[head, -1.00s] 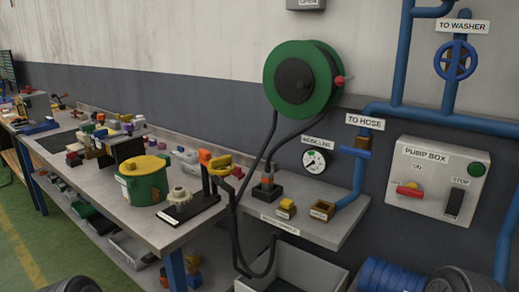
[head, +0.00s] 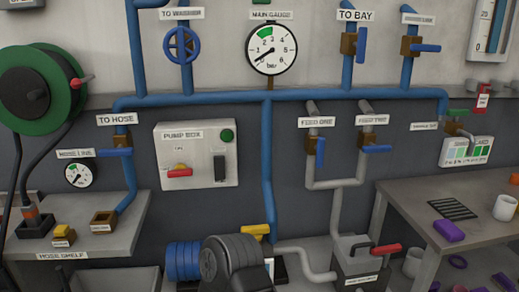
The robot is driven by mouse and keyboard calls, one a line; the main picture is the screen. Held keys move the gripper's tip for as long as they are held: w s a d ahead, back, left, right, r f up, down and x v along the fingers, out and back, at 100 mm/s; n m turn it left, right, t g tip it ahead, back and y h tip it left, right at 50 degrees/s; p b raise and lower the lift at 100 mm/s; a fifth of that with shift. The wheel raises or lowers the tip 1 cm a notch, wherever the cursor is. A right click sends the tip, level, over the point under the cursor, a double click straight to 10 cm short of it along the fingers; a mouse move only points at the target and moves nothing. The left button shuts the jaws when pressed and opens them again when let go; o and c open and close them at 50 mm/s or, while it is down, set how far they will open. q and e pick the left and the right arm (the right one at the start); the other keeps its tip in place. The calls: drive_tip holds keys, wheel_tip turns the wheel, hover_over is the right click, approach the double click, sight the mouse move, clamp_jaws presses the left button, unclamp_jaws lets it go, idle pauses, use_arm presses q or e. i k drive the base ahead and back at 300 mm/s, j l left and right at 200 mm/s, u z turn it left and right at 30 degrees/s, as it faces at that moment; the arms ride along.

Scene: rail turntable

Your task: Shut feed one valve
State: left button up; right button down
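The feed one valve (head: 312,144) is a brass body on a grey vertical pipe, under a white label that reads feed one (head: 316,122). Its blue lever (head: 320,153) hangs down, roughly along the pipe. To its right is the feed two valve (head: 367,138), also brass, with its blue lever (head: 377,149) lying across the pipe, pointing right. Neither of my grippers can be made out in the head view, and nothing covers the feed one valve.
The main gauge (head: 271,49) needle points low left. The pump box (head: 196,155) has a red-handled switch. Below stand a dark ribbed machine (head: 231,262) and a grey box with a red lever (head: 384,249). A bench (head: 425,210) stands right, the hose shelf (head: 110,238) left.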

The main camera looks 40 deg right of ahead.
sight(320, 148)
drive_tip(key=z, duration=1.95)
